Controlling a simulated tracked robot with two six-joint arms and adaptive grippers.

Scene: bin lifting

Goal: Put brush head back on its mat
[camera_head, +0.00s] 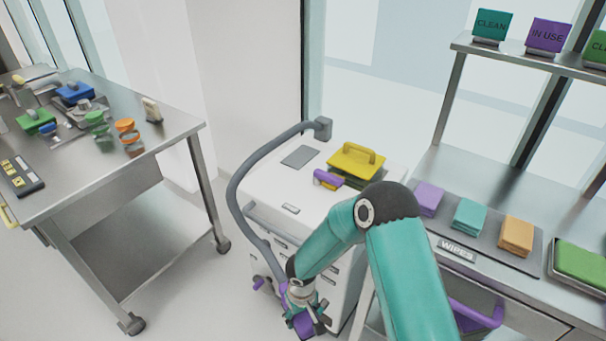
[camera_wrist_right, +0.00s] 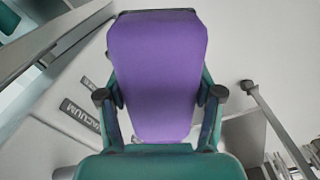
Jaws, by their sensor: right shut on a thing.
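My right gripper (camera_head: 306,322) is low in front of the white cart (camera_head: 288,188), at the bottom of the head view. It is shut on a purple piece (camera_head: 303,325), which seems to be the brush head. In the right wrist view this piece (camera_wrist_right: 157,70) fills the middle, broad and flat, between the two fingers (camera_wrist_right: 160,118). The finger contact is partly hidden. A bare grey mat (camera_head: 300,157) lies on the cart top; I cannot tell whether it is the brush head's mat. My left gripper is not in view.
A yellow caddy (camera_head: 355,160) and a purple item (camera_head: 328,179) sit on the cart, beside its curved grey handle (camera_head: 237,185). Steel tables stand left (camera_head: 90,190) and right (camera_head: 440,232). A VACUUM label (camera_wrist_right: 82,114) shows in the wrist view. Floor between left table and cart is clear.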

